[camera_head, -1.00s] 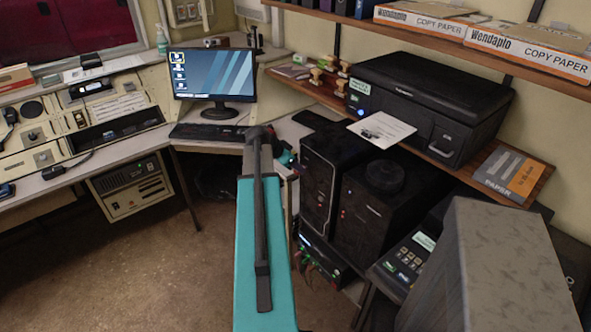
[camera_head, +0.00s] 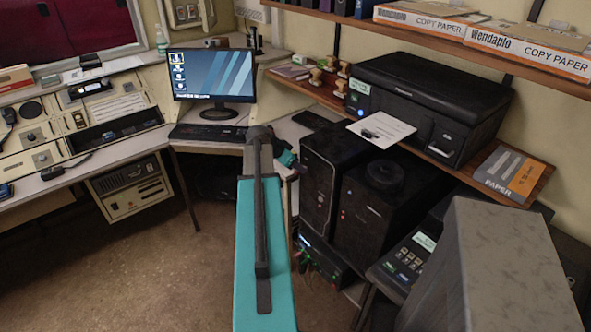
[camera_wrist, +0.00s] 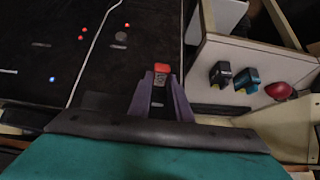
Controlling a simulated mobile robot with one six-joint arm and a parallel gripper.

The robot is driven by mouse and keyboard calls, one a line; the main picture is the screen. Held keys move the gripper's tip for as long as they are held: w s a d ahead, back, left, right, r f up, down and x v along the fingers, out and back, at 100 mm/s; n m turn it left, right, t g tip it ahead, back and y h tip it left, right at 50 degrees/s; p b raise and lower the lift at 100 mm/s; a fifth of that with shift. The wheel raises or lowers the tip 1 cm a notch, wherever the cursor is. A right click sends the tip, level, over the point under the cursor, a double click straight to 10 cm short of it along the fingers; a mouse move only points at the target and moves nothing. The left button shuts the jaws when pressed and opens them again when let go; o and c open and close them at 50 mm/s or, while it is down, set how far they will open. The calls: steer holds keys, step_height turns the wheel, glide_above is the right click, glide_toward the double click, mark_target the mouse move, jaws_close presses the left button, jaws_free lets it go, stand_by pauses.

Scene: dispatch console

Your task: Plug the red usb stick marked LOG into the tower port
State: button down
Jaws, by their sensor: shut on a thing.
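My gripper (camera_wrist: 160,88) is shut on the red usb stick (camera_wrist: 161,68), whose red end shows between the purple fingertips in the wrist view. A grey part with unreadable marks lies just below the red. The stick is over the black front of a tower (camera_wrist: 125,65); I cannot tell whether it touches. In the head view my gripper (camera_head: 293,163) is beside the left black tower (camera_head: 318,180), partly hidden by my arm. The stick cannot be made out there. A second black tower (camera_head: 365,215) stands to its right.
In the wrist view, a black stick (camera_wrist: 220,74), a teal stick (camera_wrist: 247,80) and a red rounded object (camera_wrist: 279,91) sit at a pale panel to the right. In the head view, a printer (camera_head: 430,100) and paper sit on the shelf above the towers.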

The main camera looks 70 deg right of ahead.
steer(key=shift+s+d, duration=0.1)
steer(key=shift+d, duration=0.05)
steer(key=c, duration=1.5)
jaws_free()
steer(key=shift+c, duration=0.2)
steer(key=shift+r, duration=0.1)
steer(key=shift+a+r, duration=0.15)
steer(key=shift+a, duration=0.05)
steer(key=b+v, duration=0.2)
steer(key=v, duration=1.1)
steer(key=shift+b, duration=0.35)
steer(key=shift+a+r, duration=0.1)
steer(key=shift+w, duration=0.25)
